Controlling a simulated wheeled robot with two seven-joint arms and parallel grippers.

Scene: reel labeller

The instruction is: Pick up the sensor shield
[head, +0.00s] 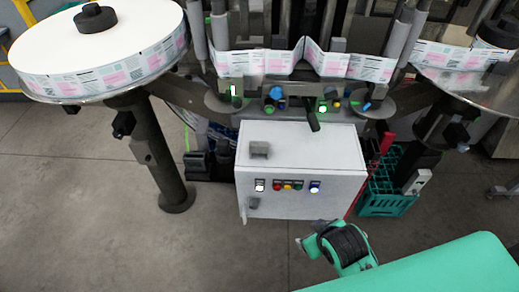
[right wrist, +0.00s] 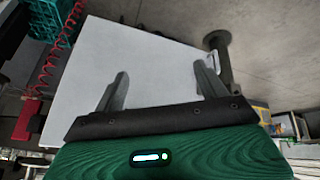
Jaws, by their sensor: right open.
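A small grey bracket-like piece (head: 259,150) lies on the white cabinet (head: 300,160) in the head view, near its upper left; it may be the sensor shield, but I cannot tell for sure. My right gripper (right wrist: 160,72) is open and empty in the right wrist view, its two fingers apart in front of the cabinet's white surface. In the head view my right arm comes in from the lower right and ends in front of the cabinet's lower right corner, apart from the grey piece. My left gripper is not in view.
A white reel (head: 95,50) of labels stands at the left on a dark post (head: 160,160). The label web (head: 260,62) runs across the machine above the cabinet. A green crate (head: 388,195) and a red cable (head: 370,170) are right of the cabinet. The floor in front is clear.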

